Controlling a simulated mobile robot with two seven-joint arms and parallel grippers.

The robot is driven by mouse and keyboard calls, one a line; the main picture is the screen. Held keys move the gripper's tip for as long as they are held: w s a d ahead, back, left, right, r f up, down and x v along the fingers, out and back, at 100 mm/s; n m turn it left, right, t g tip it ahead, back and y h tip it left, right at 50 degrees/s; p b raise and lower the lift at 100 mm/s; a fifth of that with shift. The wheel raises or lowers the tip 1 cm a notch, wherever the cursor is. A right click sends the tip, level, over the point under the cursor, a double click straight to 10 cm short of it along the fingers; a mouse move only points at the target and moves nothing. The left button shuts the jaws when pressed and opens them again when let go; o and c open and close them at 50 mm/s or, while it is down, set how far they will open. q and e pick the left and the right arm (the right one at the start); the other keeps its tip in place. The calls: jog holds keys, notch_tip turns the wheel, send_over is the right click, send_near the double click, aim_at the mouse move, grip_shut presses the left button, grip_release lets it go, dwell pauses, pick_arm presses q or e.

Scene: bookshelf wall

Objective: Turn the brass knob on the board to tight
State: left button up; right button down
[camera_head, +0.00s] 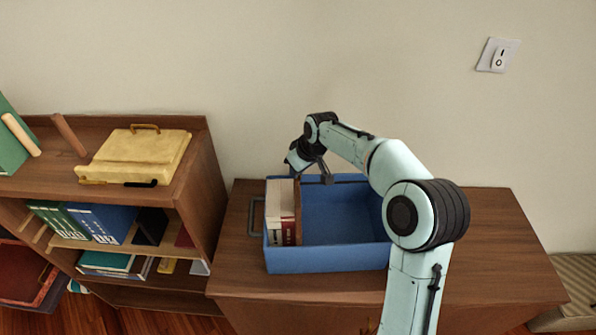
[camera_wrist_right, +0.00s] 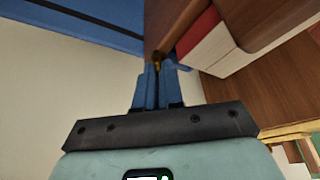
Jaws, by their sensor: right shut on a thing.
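The brown board (camera_head: 298,212) stands upright inside the blue box, against the right side of some books; it also shows in the right wrist view (camera_wrist_right: 168,22). The brass knob (camera_wrist_right: 157,58) is a small golden spot at the board's edge, mostly hidden between my blue fingertips. My right gripper (camera_wrist_right: 159,72) is shut on the knob. In the head view, my right arm reaches over the box from the right, with the gripper at its back left corner, and the knob is hidden there. The knob's turn angle cannot be read. My left gripper is not in view.
The blue box (camera_head: 325,260) sits on a low wooden cabinet (camera_head: 490,235), with white and red books (camera_head: 281,205) at its left end. A shelf (camera_head: 190,205) with a yellow case (camera_head: 135,155) stands left. A light switch (camera_head: 497,55) is on the wall.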

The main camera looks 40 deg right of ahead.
jog(key=m+h, duration=0.1)
jog(key=m, duration=0.3)
jog(key=shift+w+a+m+h+b, duration=0.1)
jog(key=shift+a+m+h+b, duration=0.1)
jog(key=shift+m+h+b, duration=0.15)
jog(key=shift+m+g+h, duration=0.4)
jog(key=shift+m+h, duration=0.25)
jog(key=shift+m, duration=0.9)
jog(key=c, duration=1.5)
grip_release()
jog(key=shift+c, duration=0.2)
jog(key=v, duration=1.3)
jog(key=shift+r, duration=0.2)
